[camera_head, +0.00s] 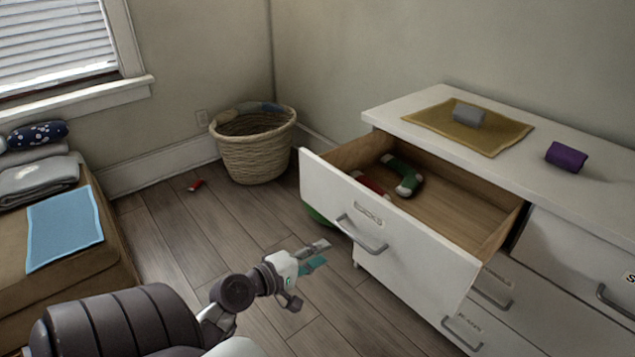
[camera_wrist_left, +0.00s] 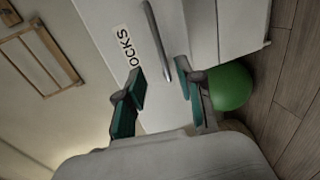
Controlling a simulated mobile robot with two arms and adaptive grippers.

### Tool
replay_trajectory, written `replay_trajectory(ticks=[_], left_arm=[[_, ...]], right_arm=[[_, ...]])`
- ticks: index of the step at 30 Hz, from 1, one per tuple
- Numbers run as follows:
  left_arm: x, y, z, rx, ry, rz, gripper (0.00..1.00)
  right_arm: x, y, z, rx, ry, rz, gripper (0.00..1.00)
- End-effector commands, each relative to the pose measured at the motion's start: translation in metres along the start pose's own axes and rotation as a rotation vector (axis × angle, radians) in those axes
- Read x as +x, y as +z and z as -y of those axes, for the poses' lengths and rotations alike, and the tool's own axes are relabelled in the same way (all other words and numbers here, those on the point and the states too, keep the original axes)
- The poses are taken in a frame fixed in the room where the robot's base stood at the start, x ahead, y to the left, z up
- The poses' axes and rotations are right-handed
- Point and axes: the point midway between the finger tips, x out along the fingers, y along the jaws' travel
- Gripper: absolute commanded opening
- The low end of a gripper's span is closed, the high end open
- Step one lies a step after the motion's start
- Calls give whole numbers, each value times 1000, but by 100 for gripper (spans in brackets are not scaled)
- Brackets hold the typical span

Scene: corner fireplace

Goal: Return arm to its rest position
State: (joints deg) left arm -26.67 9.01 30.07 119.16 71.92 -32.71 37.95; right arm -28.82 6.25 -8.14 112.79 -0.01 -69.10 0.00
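My left gripper (camera_head: 314,256) is in the middle of the head view, in the air over the floor, in front of the open drawer (camera_head: 345,213). In the left wrist view its two teal-padded fingers (camera_wrist_left: 160,100) are spread apart with nothing between them. Past the fingers are the drawer front with its SOCKS label (camera_wrist_left: 130,48) and its metal handle (camera_wrist_left: 158,42). The gripper is apart from the handle. My right gripper does not show in either view.
The drawer holds a green sock (camera_head: 404,177) and a red one (camera_head: 371,184). A green ball (camera_wrist_left: 231,86) lies on the floor by the dresser. A wicker basket (camera_head: 253,153) stands at the back. A bench with a blue cloth (camera_head: 63,227) is at left. Floor between is mostly clear.

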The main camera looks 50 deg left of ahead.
Motion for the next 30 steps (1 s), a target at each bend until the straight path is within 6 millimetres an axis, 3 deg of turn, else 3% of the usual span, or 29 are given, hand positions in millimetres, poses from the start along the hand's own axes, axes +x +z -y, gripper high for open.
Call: replay_trajectory(ticks=[11, 14, 17, 20, 24, 30], left_arm=[[1, 1, 1, 4, -4, 3, 37], [4, 14, 15, 58, -48, 31, 37], [10, 45, 50, 204, -159, 111, 37], [8, 90, 103, 437, -320, 249, 37], [-11, 144, 173, 788, -523, 472, 37], [-49, 184, 236, 1194, -717, 742, 37]], right_arm=[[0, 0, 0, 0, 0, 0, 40], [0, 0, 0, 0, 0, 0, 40], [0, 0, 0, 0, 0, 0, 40], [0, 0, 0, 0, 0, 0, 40], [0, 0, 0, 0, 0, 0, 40], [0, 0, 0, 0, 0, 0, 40]])
